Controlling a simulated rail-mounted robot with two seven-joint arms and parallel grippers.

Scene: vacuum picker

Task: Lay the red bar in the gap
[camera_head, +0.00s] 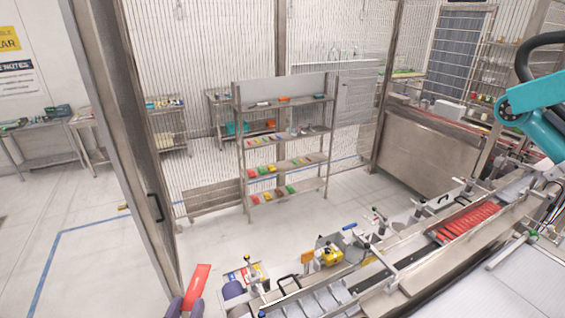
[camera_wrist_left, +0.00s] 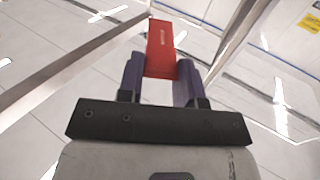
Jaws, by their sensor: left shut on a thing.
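My left gripper (camera_head: 188,303) is at the bottom left of the head view, shut on a red bar (camera_head: 198,284). The bar stands up out of the fingers, slightly tilted, clear of the machine and left of it. In the left wrist view the red bar (camera_wrist_left: 161,48) sits between the two purple fingers (camera_wrist_left: 160,78), its far end sticking out beyond them. A row of red bars (camera_head: 468,222) lies in the metal channel at the right. I cannot make out the gap in this row. My right gripper does not show.
The metal rail machine (camera_head: 410,262) runs from bottom centre to the right, with knobs, handles and a yellow fitting (camera_head: 329,256) along it. A teal jointed arm (camera_head: 535,110) hangs over its right end. A shelf rack (camera_head: 285,140) stands behind. A fence post (camera_head: 130,150) rises left.

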